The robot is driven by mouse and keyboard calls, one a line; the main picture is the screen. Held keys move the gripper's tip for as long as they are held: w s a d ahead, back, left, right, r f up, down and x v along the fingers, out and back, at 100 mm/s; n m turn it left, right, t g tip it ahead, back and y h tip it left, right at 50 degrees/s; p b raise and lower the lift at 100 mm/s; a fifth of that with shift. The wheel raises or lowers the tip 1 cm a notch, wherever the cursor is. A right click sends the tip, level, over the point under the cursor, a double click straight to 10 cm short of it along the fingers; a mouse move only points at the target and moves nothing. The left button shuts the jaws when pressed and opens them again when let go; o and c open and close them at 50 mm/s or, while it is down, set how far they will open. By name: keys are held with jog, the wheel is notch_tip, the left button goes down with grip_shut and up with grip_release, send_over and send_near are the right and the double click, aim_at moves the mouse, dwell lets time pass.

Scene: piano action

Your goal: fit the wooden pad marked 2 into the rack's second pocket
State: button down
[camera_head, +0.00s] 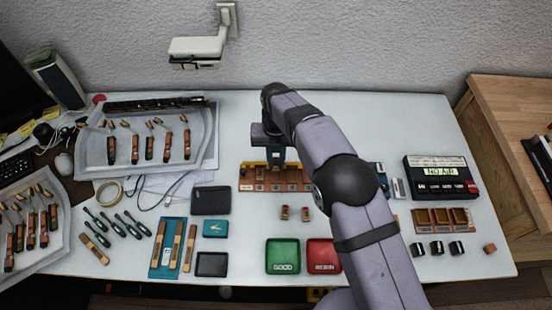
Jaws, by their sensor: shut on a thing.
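The wooden rack (290,187) lies across the middle of the table, with a row of pockets and small light labels along it. My gripper (275,164) is over the left-middle part of the rack, pointing down. It is shut on a small wooden pad, mostly hidden by the fingers. The mark on that pad is too small to read, and I cannot tell whether it touches a pocket. Two small reddish pads (285,212) (305,213) stand apart on the table just in front of the rack.
A green tray (283,268) and a red tray (322,268) lie at the front. A black wallet (210,200) lies left of the rack. My arm covers the rack's right end. A meter (441,177) and a compartment box (443,232) stand at right. Bare table lies behind the rack.

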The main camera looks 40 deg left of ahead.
aim_at(276, 169)
jog(key=shift+f+b, duration=1.55)
jog(key=shift+f, duration=1.05)
jog(key=shift+f, duration=0.35)
dwell(0.5)
dwell(0.4)
jog(key=c, duration=1.6)
grip_release()
jog(key=shift+r, duration=0.2)
jog(key=shift+r+p, duration=2)
jog(key=shift+r, duration=1.3)
